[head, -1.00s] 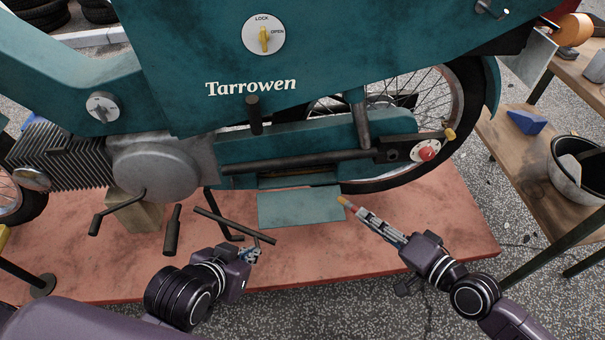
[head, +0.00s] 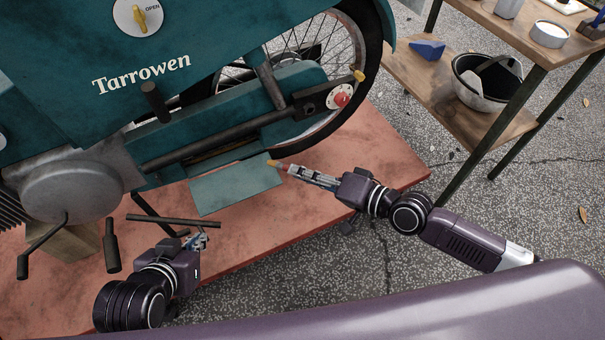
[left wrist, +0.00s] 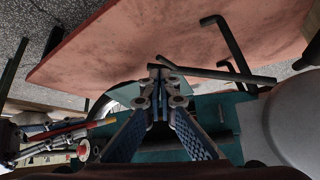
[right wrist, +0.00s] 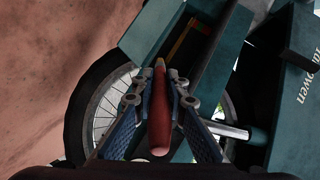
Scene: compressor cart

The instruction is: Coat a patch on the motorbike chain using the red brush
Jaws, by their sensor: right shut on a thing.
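The red brush (right wrist: 158,120) lies lengthwise in my right gripper (right wrist: 160,88), with its pale tip pointing away from the fingers. In the head view the brush tip (head: 273,163) is beside the upper right corner of a lowered teal flap (head: 235,187) under the motorbike (head: 225,105). Above the flap is a narrow dark opening with a yellowish edge (head: 222,150); I cannot make out the chain's links there. The brush appears apart from the opening. My left gripper (head: 203,238) is shut and empty, close to a dark bar (head: 172,220) of the stand; its fingertips (left wrist: 160,72) are together.
A red-brown platform (head: 385,150) lies under the bike. A red knob (head: 341,99) on a white dial sits near the rear wheel. At right a wooden bench (head: 440,100) carries a bucket (head: 482,100) and a blue wedge (head: 428,49). Open floor lies in front of the platform.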

